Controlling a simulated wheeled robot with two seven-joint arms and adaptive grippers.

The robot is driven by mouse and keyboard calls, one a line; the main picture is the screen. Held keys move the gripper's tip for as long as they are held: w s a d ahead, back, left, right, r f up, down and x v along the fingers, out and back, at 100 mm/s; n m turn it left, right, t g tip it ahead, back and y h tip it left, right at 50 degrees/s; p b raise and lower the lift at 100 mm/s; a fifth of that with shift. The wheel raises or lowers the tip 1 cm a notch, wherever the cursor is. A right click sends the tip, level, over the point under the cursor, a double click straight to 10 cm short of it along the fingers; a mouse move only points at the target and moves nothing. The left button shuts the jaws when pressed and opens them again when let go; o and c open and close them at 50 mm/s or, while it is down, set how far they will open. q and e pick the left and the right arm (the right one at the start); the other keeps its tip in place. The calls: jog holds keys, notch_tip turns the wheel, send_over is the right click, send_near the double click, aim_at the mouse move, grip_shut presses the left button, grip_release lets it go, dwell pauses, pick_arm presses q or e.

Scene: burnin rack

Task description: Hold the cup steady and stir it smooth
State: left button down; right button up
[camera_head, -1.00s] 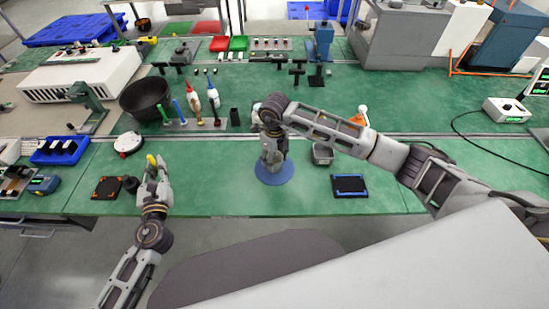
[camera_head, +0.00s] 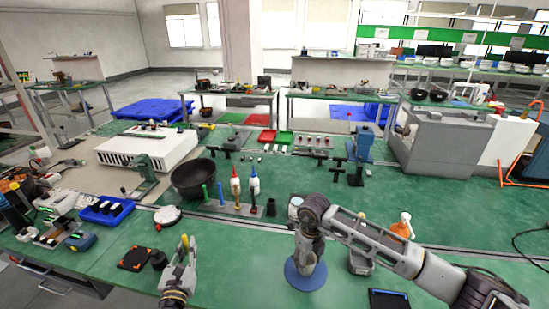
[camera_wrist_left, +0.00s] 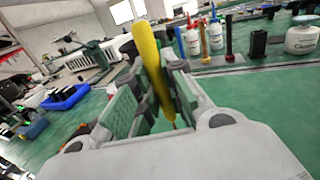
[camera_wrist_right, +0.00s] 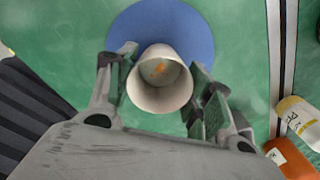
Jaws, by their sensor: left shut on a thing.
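A white cup (camera_wrist_right: 160,80) stands on a round blue mat (camera_wrist_right: 190,30) in the right wrist view, with a small orange patch inside it. My right gripper (camera_wrist_right: 165,85) has one finger on each side of the cup; I cannot tell whether the pads press on it. In the head view my right gripper (camera_head: 306,262) hides the cup above the blue mat (camera_head: 297,281). My left gripper (camera_wrist_left: 152,100) is shut on a long yellow stick (camera_wrist_left: 152,65), which stands tilted between its pads. In the head view my left gripper (camera_head: 184,250) is to the left of the mat, apart from it.
A black-and-orange pad (camera_head: 135,258) lies left of my left gripper. Bottles (camera_head: 253,185), a black bowl (camera_head: 193,178) and a white jar (camera_head: 295,206) stand behind. A grey tin (camera_head: 360,262) and an orange-topped bottle (camera_head: 402,228) are near my right arm. Green bench between the grippers is clear.

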jog(key=o, duration=0.5)
jog(key=shift+r, duration=0.1)
notch_tip(320, 180, up, 12)
dwell(0.7)
dwell(0.4)
